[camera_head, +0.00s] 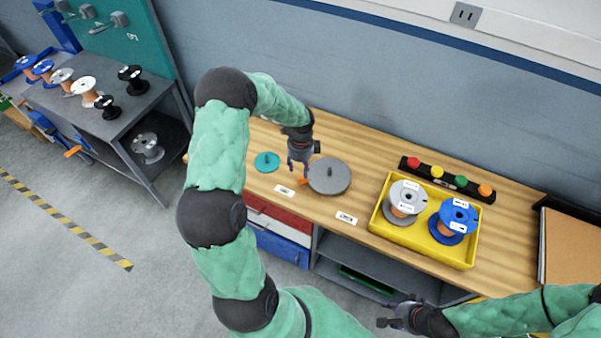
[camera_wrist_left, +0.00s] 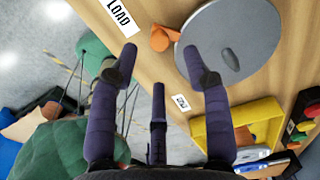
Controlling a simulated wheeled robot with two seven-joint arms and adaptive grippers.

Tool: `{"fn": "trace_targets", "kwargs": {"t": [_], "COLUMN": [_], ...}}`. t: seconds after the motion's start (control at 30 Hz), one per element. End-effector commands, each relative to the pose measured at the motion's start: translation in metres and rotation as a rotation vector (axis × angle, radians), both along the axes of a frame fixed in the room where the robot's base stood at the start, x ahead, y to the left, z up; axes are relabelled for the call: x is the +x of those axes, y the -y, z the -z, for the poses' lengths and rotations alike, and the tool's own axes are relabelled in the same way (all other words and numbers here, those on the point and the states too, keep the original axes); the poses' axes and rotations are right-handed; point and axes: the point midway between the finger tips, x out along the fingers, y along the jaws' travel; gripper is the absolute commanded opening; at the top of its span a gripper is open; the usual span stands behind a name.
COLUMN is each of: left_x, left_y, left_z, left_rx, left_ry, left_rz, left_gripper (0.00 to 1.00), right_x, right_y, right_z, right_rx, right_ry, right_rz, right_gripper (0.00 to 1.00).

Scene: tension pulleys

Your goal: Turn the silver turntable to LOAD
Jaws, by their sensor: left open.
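The silver turntable (camera_head: 331,174) is a flat grey disc with a small knob, on the wooden bench. It also fills the upper right of the left wrist view (camera_wrist_left: 245,35). An orange tab (camera_wrist_left: 163,38) sticks out from its rim, beside the LOAD label (camera_wrist_left: 119,15). A second label (camera_wrist_left: 181,102) lies on the other side, too small to read. My left gripper (camera_head: 299,166) is over the turntable's left edge, near the tab. In the left wrist view its fingers (camera_wrist_left: 160,58) are apart with nothing between them. My right gripper (camera_head: 390,313) is low in front of the bench.
A yellow tray (camera_head: 408,234) with a grey spool (camera_head: 406,196) and a blue spool (camera_head: 459,213) stands right of the turntable. A small teal disc (camera_head: 266,162) lies left. A black strip with coloured buttons (camera_head: 447,178) is behind the tray.

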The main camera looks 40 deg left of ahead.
Motion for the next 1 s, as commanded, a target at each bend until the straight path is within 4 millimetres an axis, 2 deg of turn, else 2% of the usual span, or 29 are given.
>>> {"fn": "trace_targets", "kwargs": {"t": [0.03,0.2,0.4,1.0], "left_x": [0.001,0.001,0.001,0.000], "left_y": [0.000,0.000,0.000,0.000], "left_z": [-0.011,-0.040,-0.058,-0.061], "left_rx": [0.001,0.001,0.000,0.000], "left_ry": [0.005,0.003,0.002,0.001], "left_rz": [-0.001,0.000,-0.001,-0.001], "left_gripper": [0.48,0.48,0.48,0.48], "right_x": [0.000,0.000,0.000,0.000], "right_y": [0.000,0.000,0.000,0.000], "right_z": [0.000,0.000,0.000,0.000], "right_rx": [0.000,0.000,0.000,0.000], "right_ry": [0.000,0.000,0.000,0.000], "right_rz": [0.000,0.000,0.000,0.000], "right_gripper": [0.40,0.40,0.40,0.40]}}
